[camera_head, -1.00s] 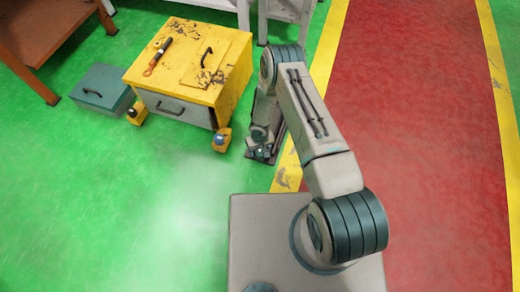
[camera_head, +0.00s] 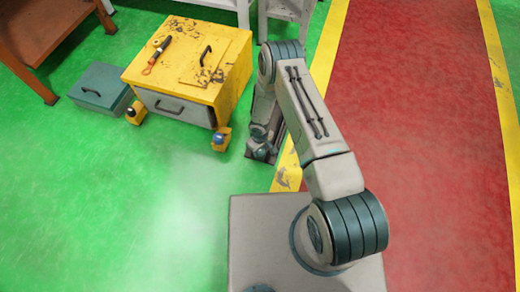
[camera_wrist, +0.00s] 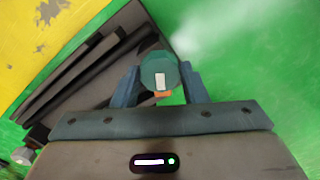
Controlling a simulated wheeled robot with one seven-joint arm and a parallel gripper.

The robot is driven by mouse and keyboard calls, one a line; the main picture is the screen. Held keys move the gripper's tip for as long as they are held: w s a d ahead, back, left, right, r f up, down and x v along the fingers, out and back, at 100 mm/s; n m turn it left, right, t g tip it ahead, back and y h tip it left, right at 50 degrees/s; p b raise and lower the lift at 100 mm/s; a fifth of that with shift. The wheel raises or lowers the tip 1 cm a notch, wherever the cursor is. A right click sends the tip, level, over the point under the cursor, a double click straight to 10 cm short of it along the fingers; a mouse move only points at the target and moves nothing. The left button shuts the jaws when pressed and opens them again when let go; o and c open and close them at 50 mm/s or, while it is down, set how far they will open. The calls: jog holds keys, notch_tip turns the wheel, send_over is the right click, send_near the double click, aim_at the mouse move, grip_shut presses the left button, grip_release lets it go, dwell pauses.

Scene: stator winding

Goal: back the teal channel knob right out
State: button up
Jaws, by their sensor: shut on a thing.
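The teal knob (camera_wrist: 159,68) shows in the wrist view as a faceted round head with a small white mark on its face. My gripper (camera_wrist: 160,84) has one blue finger on each side of it and is shut on it. A small orange patch shows just under the knob, between the fingers. Behind lies a dark grey channel frame (camera_wrist: 62,88) with long rails. In the head view my gripper (camera_head: 261,151) is low beside the yellow cabinet; the knob cannot be made out there.
A teal toolbox (camera_head: 101,88) sits further left. Green floor (camera_head: 130,200) is free in front.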

jog(key=n+b, duration=0.1)
jog(key=n, duration=0.2)
jog(key=shift+n, duration=0.4)
jog(key=n, duration=0.3)
jog(key=shift+b, duration=0.4)
jog(key=n, duration=0.7)
jog(key=shift+b, duration=0.4)
jog(key=n, duration=0.4)
jog(key=shift+n, duration=2.7)
jog(key=o, duration=0.9)
jog(key=shift+f, duration=0.1)
jog(key=shift+o, duration=0.3)
